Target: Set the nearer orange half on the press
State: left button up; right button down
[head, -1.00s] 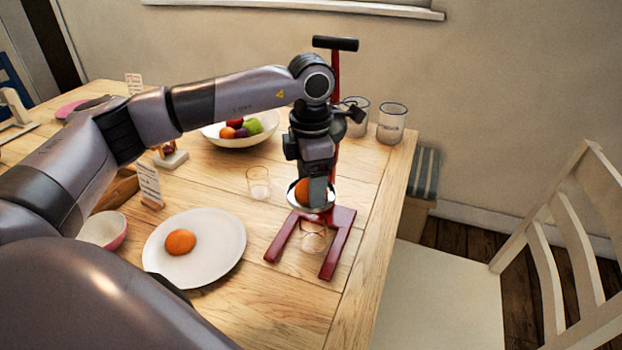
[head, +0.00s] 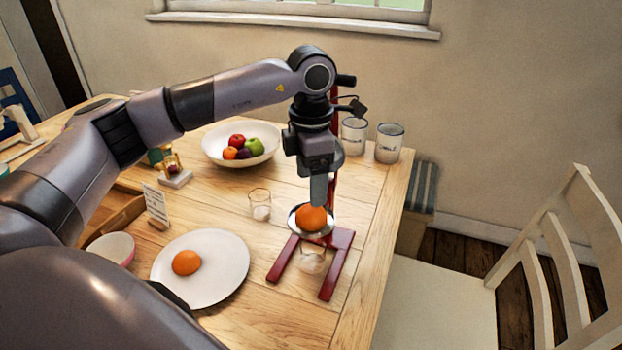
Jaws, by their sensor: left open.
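One orange half (head: 311,218) sits in the cup of the red press (head: 337,262), dome side up. My left gripper (head: 318,190) is open just above this half, its fingers pointing down. It hides part of the press column behind it. A second orange half (head: 186,262) lies on the white plate (head: 226,285), left of the press. A small glass (head: 313,262) stands under the press cup, between the red legs. My right gripper is not in view.
A fruit bowl (head: 214,152) stands at the back. A small glass (head: 260,204) is left of the press, and two larger jars (head: 389,143) are behind it. A card (head: 156,203) and a pink bowl (head: 112,248) are at left. A chair stands at right.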

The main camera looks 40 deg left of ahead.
pick_arm(q)
notch_tip(320, 180, up, 4)
jog(key=shift+f+p, duration=0.1)
jog(key=shift+p, duration=1.05)
